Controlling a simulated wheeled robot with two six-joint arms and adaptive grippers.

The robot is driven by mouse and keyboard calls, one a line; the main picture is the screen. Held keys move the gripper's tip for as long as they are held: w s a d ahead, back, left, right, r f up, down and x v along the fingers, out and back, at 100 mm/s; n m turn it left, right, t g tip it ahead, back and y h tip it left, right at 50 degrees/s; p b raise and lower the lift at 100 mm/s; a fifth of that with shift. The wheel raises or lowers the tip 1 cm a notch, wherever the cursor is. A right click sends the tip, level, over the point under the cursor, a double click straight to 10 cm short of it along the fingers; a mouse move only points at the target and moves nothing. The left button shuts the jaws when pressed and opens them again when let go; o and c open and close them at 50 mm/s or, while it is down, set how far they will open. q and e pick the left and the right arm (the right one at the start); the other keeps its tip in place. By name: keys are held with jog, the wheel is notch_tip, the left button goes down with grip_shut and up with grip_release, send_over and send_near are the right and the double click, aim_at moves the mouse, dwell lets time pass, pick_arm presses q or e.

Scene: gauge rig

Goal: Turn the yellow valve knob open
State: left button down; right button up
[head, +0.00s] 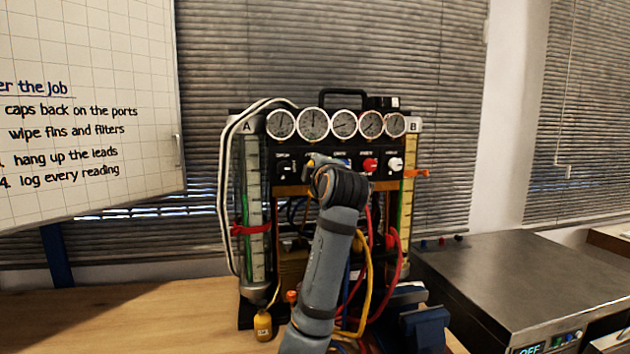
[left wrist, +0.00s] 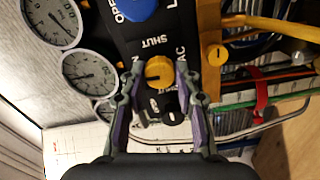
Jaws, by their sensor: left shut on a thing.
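The yellow valve knob (left wrist: 158,68) sits on the dark panel in the left wrist view, beside SHUT lettering. My left gripper (left wrist: 157,78) is shut on it, with one finger on each side. In the head view, my left gripper (head: 316,162) is at the knob row below the gauges, and my wrist covers part of that row. The knob is mostly hidden there. How far the knob is turned is hard to tell. My right gripper is not in view.
A blue knob (left wrist: 135,6) is close to the held one. Red (head: 370,165) and white (head: 395,165) knobs stand right of my wrist. Several gauges (head: 313,124) line the top. Yellow (head: 362,290) and red hoses hang near my forearm. The table's left (head: 120,315) is clear.

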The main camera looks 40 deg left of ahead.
pick_arm(q)
jog(key=shift+n+b, duration=0.35)
jog(key=shift+n, duration=0.15)
jog(key=shift+r, duration=0.15)
jog(key=c, duration=1.3)
grip_release()
jog(key=o, duration=0.3)
jog(key=shift+w, duration=0.25)
jog(key=shift+v, duration=6.1)
